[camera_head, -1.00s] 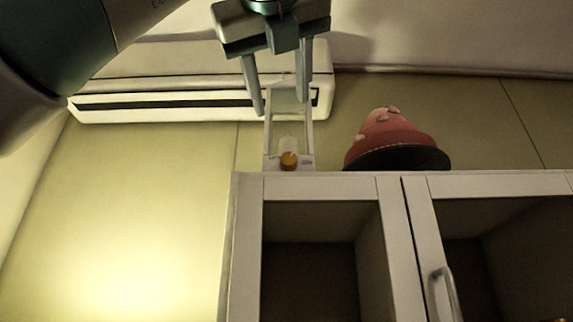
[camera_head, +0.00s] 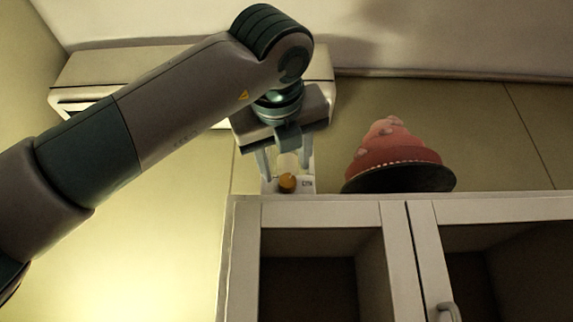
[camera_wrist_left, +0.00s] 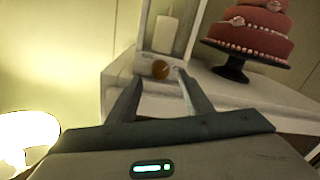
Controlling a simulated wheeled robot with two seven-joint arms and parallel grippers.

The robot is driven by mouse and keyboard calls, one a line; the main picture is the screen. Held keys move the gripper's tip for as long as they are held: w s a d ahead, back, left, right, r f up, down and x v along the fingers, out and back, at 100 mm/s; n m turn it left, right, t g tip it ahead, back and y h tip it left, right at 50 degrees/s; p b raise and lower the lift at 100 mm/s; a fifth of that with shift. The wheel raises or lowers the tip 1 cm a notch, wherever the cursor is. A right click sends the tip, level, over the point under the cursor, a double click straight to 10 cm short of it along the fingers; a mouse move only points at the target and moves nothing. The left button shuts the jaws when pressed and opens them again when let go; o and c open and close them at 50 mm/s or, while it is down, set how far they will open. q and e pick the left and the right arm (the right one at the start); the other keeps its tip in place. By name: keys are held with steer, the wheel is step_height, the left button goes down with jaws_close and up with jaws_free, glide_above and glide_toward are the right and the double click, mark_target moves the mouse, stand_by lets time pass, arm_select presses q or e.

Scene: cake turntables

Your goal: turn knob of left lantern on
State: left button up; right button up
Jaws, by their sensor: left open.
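One lantern (camera_head: 306,184) stands on top of the white cabinet, with a pale frame and a round orange-gold knob (camera_head: 287,182) low on its front. In the left wrist view the lantern (camera_wrist_left: 147,28) holds a pale candle (camera_wrist_left: 166,34), and the knob (camera_wrist_left: 160,69) faces me. My left gripper (camera_head: 286,171) is open and empty, with its fingers pointing down at the lantern's front. In the left wrist view the knob appears between the fingertips (camera_wrist_left: 159,79); I cannot tell whether they touch it. My right gripper is out of view.
A tiered red-pink cake (camera_head: 395,148) on a dark stand (camera_head: 425,180) sits right of the lantern on the cabinet (camera_head: 330,211). A white wall unit (camera_head: 110,68) is behind my left arm. A bright glow (camera_wrist_left: 25,135) shows at the lower left in the wrist view.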

mark_target(287, 180)
arm_select(q)
steer(key=shift+w+d+p, duration=0.15)
steer(key=shift+w+p, duration=1.05)
steer(key=shift+w, duration=1.45)
steer(key=c, duration=1.1)
